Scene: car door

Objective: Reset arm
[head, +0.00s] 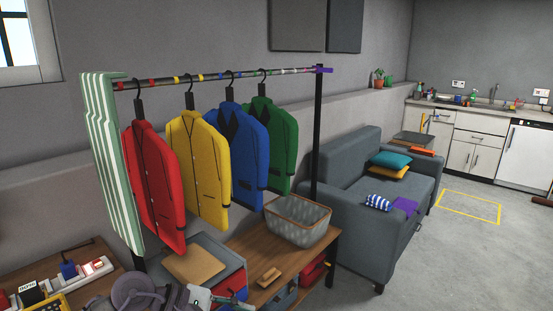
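Part of one of my arms, grey and jointed, shows at the bottom left of the head view, low in front of the wooden bench. It seems to be my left arm. What looks like my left gripper (198,298) is at its right end, near the bottom edge and partly cut off. Its fingers are too small and cluttered to tell if they are open or shut. I see nothing clearly held in it. My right gripper is out of the picture. No car door is in view.
A rack (222,75) holds red, yellow, blue and green jackets above the wooden bench (262,255). A basket (297,221) stands on the bench. A side table with small items (68,270) is at left. A grey sofa (352,225) stands right; open floor (470,265) lies beyond.

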